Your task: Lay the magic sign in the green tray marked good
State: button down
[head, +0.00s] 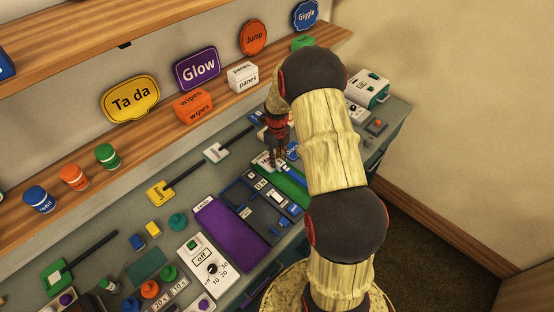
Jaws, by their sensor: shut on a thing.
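My gripper (272,159) points down over the upper end of the green tray (291,187). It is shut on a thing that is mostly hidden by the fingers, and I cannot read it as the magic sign. A small blue piece with white lettering (292,150) shows just right of the fingers, partly behind my arm; its word is unclear, and I cannot tell if it is the held thing. The green tray lies on the grey bench, its right part covered by my arm. Its label is not readable.
A dark compartment tray (262,208) and a purple tray marked redo (232,238) lie left of the green tray. A yellow sign on a black handle (160,191) lies nearby. A wooden shelf (150,150) with signs and tubs runs behind. A white box (369,88) stands beyond.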

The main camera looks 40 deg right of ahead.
jog(key=shift+f, duration=0.1)
dwell(0.4)
jog(key=shift+f+b, duration=0.55)
jog(key=shift+f, duration=0.25)
jog(key=shift+f+b, duration=0.6)
jog(key=shift+f, duration=0.4)
dwell(1.9)
jog(key=c, duration=1.5)
grip_release()
jog(key=shift+o, duration=1)
jog(key=shift+r, duration=0.15)
jog(key=shift+r+p, duration=2.25)
jog(key=shift+r, duration=1.6)
